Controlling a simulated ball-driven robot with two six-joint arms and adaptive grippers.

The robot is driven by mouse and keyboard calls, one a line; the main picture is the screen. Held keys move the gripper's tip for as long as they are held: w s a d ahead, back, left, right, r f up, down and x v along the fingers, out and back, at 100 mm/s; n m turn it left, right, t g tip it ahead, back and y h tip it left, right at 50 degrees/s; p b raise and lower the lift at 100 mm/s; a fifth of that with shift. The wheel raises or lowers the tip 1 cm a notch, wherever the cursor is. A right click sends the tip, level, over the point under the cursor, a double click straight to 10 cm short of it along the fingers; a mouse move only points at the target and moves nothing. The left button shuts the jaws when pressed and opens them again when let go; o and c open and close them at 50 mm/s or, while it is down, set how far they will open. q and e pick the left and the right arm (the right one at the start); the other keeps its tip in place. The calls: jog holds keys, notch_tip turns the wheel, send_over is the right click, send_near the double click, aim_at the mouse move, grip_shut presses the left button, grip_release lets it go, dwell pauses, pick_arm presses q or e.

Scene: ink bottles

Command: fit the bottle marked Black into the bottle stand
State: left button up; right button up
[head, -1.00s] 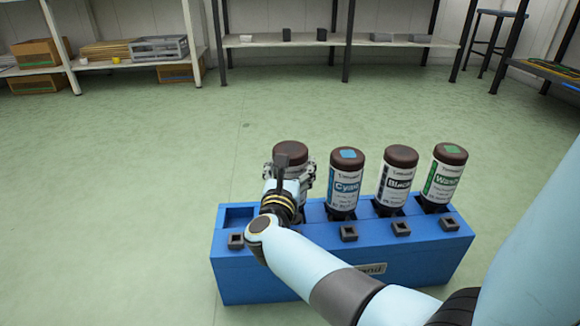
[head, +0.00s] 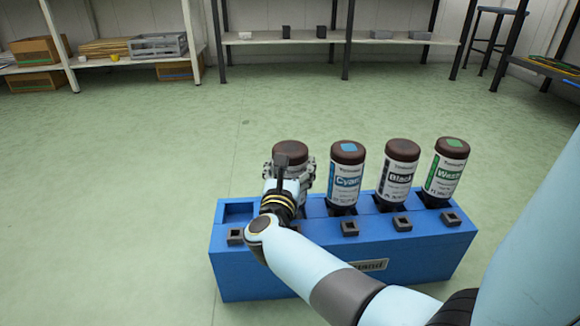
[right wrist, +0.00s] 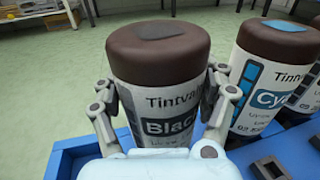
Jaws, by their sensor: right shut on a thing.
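My right gripper (head: 291,172) is shut around a bottle with a brown cap-like top (head: 291,152). In the right wrist view the fingers (right wrist: 160,125) grip both sides of this bottle (right wrist: 155,68), and its label reads Black. It looks upright over the second place from the left of the blue bottle stand (head: 290,268). Its lower end is hidden by my arm, so I cannot tell how deep it sits. My left gripper is not in view.
The stand also holds bottles marked Cyan (head: 346,177), another Black (head: 397,174) and a green-marked one (head: 446,171). The Cyan bottle is close beside the held one. The leftmost slot (head: 238,211) is empty. Green floor around is clear; shelves (head: 325,43) stand far back.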

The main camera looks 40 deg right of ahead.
jog(key=shift+f, duration=0.15)
jog(key=o, duration=1.6)
notch_tip(320, 180, up, 10)
